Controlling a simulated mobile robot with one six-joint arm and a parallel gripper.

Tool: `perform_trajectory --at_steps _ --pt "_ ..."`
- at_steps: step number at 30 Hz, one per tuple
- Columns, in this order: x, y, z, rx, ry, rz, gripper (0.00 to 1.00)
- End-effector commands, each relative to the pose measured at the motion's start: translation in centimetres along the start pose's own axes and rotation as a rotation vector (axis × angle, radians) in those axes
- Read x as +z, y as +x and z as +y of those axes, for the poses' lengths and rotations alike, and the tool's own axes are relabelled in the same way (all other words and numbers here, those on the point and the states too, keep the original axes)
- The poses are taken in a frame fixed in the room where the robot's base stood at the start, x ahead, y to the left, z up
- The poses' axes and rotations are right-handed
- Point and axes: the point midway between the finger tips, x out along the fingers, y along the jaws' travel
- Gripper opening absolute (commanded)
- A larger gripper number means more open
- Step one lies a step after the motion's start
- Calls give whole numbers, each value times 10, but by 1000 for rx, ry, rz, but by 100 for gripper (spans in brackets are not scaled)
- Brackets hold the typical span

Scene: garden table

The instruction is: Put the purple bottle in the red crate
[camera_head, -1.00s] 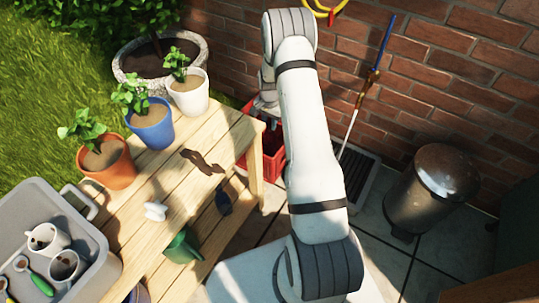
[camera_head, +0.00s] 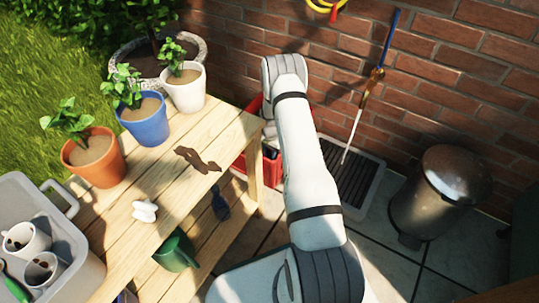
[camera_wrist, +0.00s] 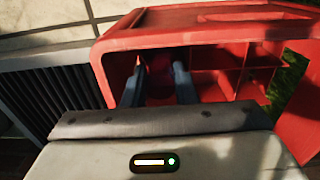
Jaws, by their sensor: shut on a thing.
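The red crate (camera_wrist: 215,32) fills much of the wrist view, and inner dividers split it into compartments. In the head view the crate (camera_head: 241,165) stands on the ground beyond the table's right end, partly hidden by my arm. My gripper (camera_wrist: 160,86) has both fingers reaching down inside the near-left compartment in the wrist view. It is shut on a dark, purplish-red thing between the fingers, which looks like the purple bottle (camera_wrist: 161,84). Shade hides most of it, and I cannot tell whether it touches the crate floor.
The wooden table (camera_head: 215,130) holds orange, blue and white plant pots, a white object and a grey tub (camera_head: 85,255). A green watering can (camera_head: 177,250) is on its lower shelf. A brick wall, a pole, a dark grate (camera_head: 358,175) and a metal bin (camera_head: 436,195) are close by.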

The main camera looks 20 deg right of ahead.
Motion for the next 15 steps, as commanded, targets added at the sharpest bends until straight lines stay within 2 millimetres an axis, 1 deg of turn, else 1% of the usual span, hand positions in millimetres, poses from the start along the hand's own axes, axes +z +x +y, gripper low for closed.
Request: perform_trajectory --at_steps 7,10,11,15 --pt "-1 1 0 -1 1 1 0" --pt "-1 4 0 -1 1 1 0" --pt "-1 4 0 -1 1 1 26" --pt "-1 3 0 -1 1 1 38"
